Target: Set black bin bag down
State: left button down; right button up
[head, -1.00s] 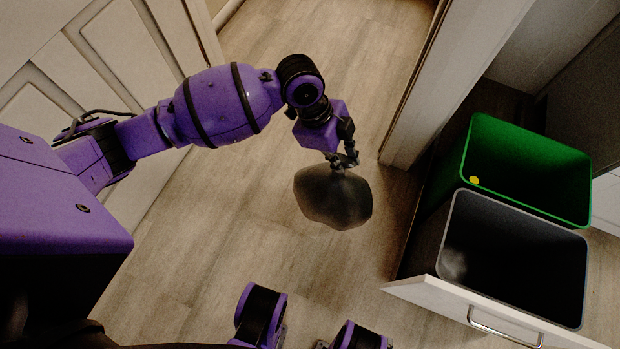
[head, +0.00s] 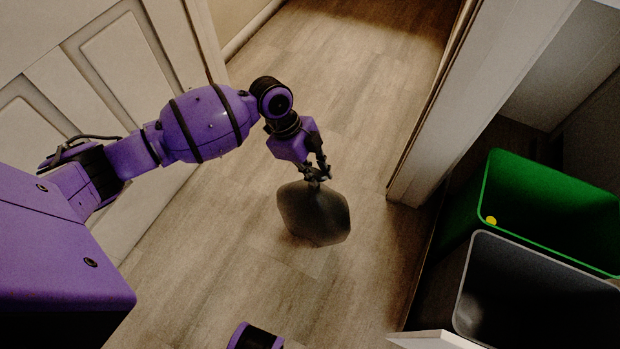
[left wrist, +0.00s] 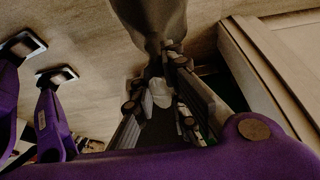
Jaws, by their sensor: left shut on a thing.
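The black bin bag (head: 314,214) hangs full and rounded from my left gripper (head: 316,176) in the head view. The gripper is shut on the bag's gathered top. The bag is over the wooden floor; I cannot tell how far its underside is from the boards. In the left wrist view, the fingers of my left gripper (left wrist: 165,92) close around the narrow neck of the bag (left wrist: 152,22), whose body runs out of the top of the picture. My right gripper is not in view.
A green bin (head: 486,190) and a grey bin (head: 467,285) stand in a pulled-out drawer (head: 435,340) at the right. A white cabinet panel (head: 420,150) rises beside them. A panelled door (head: 150,75) stands at the left. The floor (head: 340,90) between is clear.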

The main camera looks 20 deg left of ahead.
pick_arm(q)
notch_tip(320, 180, down, 3)
jog(key=shift+w+a+f+b, duration=0.1)
jog(key=shift+w+f+b, duration=0.05)
jog(key=shift+b, duration=0.4)
jog(key=c, duration=1.8)
grip_release()
jog(key=shift+f, duration=0.1)
jog(key=shift+o, duration=0.2)
jog(key=p+v, duration=0.4)
jog(key=v, duration=0.8)
